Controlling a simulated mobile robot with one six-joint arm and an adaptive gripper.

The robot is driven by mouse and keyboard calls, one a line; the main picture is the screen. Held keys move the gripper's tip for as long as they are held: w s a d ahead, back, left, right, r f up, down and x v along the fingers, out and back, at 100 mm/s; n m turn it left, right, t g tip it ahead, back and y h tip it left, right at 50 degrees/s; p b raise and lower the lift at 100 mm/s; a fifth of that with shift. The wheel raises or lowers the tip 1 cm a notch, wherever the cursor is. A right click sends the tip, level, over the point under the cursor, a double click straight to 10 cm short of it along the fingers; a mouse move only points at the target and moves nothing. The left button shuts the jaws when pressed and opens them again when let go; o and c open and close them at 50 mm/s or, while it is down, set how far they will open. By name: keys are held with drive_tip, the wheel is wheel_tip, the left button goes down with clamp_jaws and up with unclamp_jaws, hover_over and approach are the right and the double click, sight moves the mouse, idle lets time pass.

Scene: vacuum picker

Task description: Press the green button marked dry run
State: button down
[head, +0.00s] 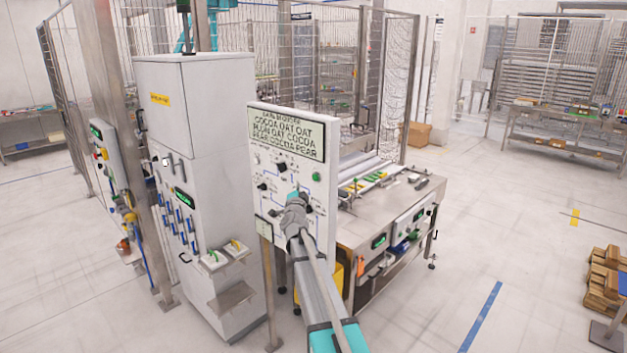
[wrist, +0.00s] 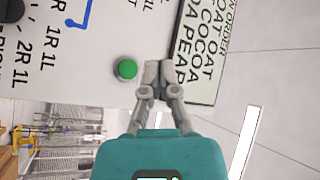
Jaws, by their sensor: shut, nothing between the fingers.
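A round green button (head: 316,177) sits near the right edge of the white control panel (head: 257,215), below its display. It also shows in the wrist view (wrist: 127,69), in a pale ring; I can read no marking beside it. My gripper (wrist: 159,68) is shut and empty, its fingertips together just to the right of the button in the wrist view, between it and the display. The fingertips do not cover the button there. In the head view my gripper (head: 302,190) is in front of the panel's lower right part and hides some controls.
The order display (head: 285,136) fills the panel's top. Several knobs and printed lines lie on the panel's left and middle. A grey cabinet (head: 205,110) stands to the left. A steel workbench (head: 370,222) stands behind to the right. The floor further right is largely clear.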

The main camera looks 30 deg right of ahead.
sight(312, 175)
drive_tip(key=shift+w+d, duration=0.35)
drive_tip(key=shift+d, duration=0.6)
drive_tip(key=shift+w+d, duration=0.4)
drive_tip(key=shift+d, duration=0.6)
drive_tip(key=shift+w+d, duration=0.35)
drive_tip(key=shift+d, duration=0.6)
drive_tip(key=shift+w+d, duration=0.3)
drive_tip(key=shift+d, duration=0.45)
drive_tip(key=shift+a, duration=0.15)
idle(0.5)
drive_tip(key=shift+s+a, duration=0.3)
drive_tip(key=shift+a, duration=0.3)
drive_tip(key=shift+a, duration=0.1)
drive_tip(key=a, duration=0.1)
drive_tip(key=s+a, duration=0.1)
drive_tip(key=a, duration=0.2)
drive_tip(key=shift+s+a, duration=0.25)
drive_tip(key=shift+s, duration=0.05)
idle(0.4)
idle(0.7)
